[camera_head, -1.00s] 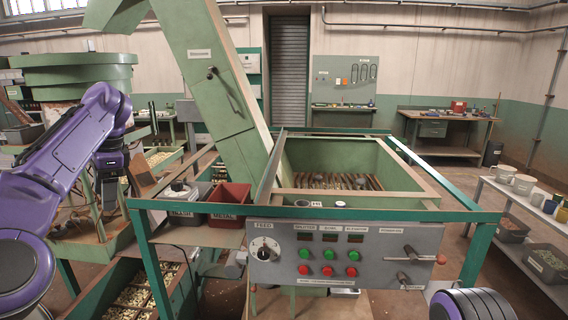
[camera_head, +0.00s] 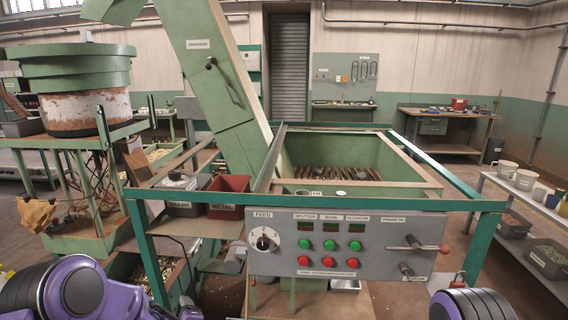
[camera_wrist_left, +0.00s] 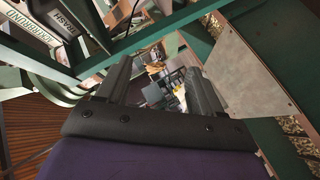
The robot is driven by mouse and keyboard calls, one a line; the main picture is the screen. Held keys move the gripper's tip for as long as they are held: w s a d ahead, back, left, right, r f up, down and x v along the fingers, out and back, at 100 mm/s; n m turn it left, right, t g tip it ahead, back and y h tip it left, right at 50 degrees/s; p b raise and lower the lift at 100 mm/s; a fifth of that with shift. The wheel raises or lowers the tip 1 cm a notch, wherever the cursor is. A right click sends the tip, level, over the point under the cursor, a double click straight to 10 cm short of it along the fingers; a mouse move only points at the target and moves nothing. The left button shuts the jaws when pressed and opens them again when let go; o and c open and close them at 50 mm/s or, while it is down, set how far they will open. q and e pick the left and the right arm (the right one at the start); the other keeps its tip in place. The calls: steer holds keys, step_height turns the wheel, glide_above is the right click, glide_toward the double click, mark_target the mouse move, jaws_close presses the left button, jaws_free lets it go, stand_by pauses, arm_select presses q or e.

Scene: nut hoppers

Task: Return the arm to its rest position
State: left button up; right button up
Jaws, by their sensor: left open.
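My left arm (camera_head: 70,290) is low at the bottom left of the head view, with purple and grey links cut off by the picture's lower edge. My left gripper shows in the left wrist view (camera_wrist_left: 160,82), its two dark fingers apart with nothing held between them. Green frame bars and the bin labelled TRASH lie beyond and beside the fingers there. A part of my right arm (camera_head: 472,305) shows at the bottom right of the head view; its gripper is out of the picture.
The control panel (camera_head: 345,246) with its knob and buttons fronts the green hopper frame (camera_head: 470,204). A trash bin (camera_head: 186,210) and a red metal bin (camera_head: 227,211) sit at its left. A bowl feeder (camera_head: 75,70) stands at left, and a shelf (camera_head: 518,196) with mugs at right.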

arm_select(q)
steer(key=s+d+f+m+g+h+b, duration=0.2)
steer(key=s+f+m+g+h, duration=0.2)
steer(key=s+f+m, duration=0.9)
steer(key=s+a+f+g+b, duration=0.1)
steer(key=s+a+f+g, duration=0.1)
steer(key=s, duration=1.1)
steer(key=s+a+f+n+g+b, duration=0.1)
steer(key=s+f, duration=0.4)
steer(key=s, duration=0.7)
steer(key=shift+s+a+f+g+b, duration=0.2)
steer(key=shift+s+a+g+b, duration=0.25)
steer(key=shift+a+g, duration=0.2)
